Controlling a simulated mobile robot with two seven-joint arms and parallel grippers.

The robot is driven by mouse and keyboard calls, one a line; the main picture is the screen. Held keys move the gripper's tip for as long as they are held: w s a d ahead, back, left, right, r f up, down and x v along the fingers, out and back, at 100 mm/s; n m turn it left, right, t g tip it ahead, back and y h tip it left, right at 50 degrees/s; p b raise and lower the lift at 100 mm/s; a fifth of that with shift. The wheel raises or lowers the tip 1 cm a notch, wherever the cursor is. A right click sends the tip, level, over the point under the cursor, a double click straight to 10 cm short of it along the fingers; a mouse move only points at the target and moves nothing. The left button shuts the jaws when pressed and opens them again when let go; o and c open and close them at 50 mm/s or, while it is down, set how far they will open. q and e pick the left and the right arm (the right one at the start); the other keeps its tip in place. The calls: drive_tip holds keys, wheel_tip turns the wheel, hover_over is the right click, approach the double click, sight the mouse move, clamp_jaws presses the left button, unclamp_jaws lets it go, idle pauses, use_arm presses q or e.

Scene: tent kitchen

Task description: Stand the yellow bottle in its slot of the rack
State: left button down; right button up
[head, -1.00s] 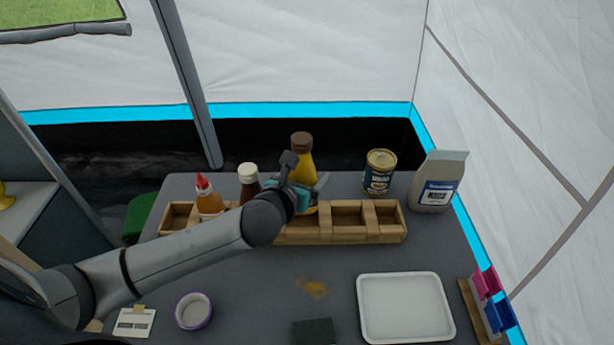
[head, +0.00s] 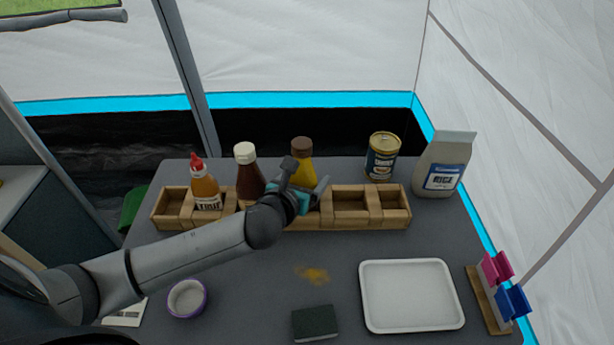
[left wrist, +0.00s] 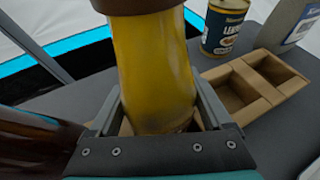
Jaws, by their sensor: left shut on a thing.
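The yellow bottle (head: 304,169) with a brown cap is upright at the middle slot of the wooden rack (head: 265,222). My left gripper (head: 305,190) is shut on it from the front. In the left wrist view the yellow bottle (left wrist: 155,75) stands between the two fingers, and its lower end is down among the rack's walls. Whether its base touches the slot floor is hidden. A red-capped bottle (head: 205,188) and a white-capped dark bottle (head: 247,175) stand in slots to its left. My right gripper is not in view.
Two empty slots (head: 350,201) are right of the yellow bottle. A can (head: 381,158) and a rice bag (head: 443,165) stand behind the rack's right end. In front are a white tray (head: 411,295), a sponge (head: 315,323), a purple-rimmed bowl (head: 187,298) and a yellow-brown stain (head: 313,274).

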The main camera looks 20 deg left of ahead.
use_arm(q)
drive_tip(key=shift+f, duration=0.45)
idle(0.4)
drive_tip(key=shift+c, duration=0.7)
unclamp_jaws()
drive_tip(key=shift+o, duration=0.7)
drive_tip(key=shift+f, duration=0.1)
